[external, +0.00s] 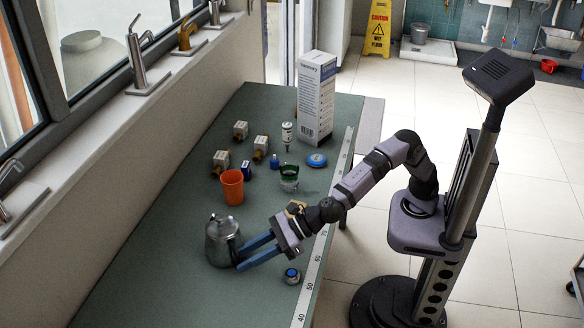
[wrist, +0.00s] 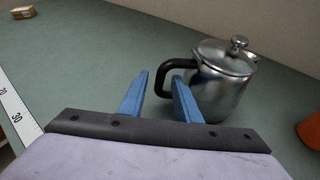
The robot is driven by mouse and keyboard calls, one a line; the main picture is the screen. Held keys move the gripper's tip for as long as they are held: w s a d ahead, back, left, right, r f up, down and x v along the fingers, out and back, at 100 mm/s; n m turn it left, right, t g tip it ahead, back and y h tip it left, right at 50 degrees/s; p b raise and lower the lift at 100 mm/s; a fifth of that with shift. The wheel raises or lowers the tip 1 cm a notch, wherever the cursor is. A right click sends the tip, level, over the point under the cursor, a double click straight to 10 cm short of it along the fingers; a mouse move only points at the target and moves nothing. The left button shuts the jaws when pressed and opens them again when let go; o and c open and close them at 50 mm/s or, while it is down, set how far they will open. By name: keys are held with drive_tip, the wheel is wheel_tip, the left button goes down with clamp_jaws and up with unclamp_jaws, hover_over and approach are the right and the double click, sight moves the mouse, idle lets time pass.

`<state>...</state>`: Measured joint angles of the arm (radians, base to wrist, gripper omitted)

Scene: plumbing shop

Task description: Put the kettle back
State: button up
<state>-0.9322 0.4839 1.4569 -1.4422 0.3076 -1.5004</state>
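The kettle (external: 222,243) is a shiny metal pot standing upright on the green bench. In the wrist view the kettle (wrist: 228,88) has a knobbed lid and a black handle (wrist: 168,67) facing my gripper. My gripper (external: 241,257) is low over the bench beside the kettle, with its blue fingers pointing at it. In the wrist view my gripper (wrist: 160,78) is open, and the handle lies in view between the two fingertips. Whether a finger touches the handle I cannot tell. The right finger overlaps part of the kettle body.
An orange cup (external: 232,187) stands behind the kettle. A small blue-topped jar (external: 292,276) is near the ruler strip (external: 313,268) at the bench edge. Brass-fitted valves, a green-banded glass (external: 289,177) and a tall white box (external: 316,97) stand farther back. The bench left of the kettle is clear.

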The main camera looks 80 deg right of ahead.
drive_tip(key=shift+r, duration=0.2)
drive_tip(key=v, duration=1.2)
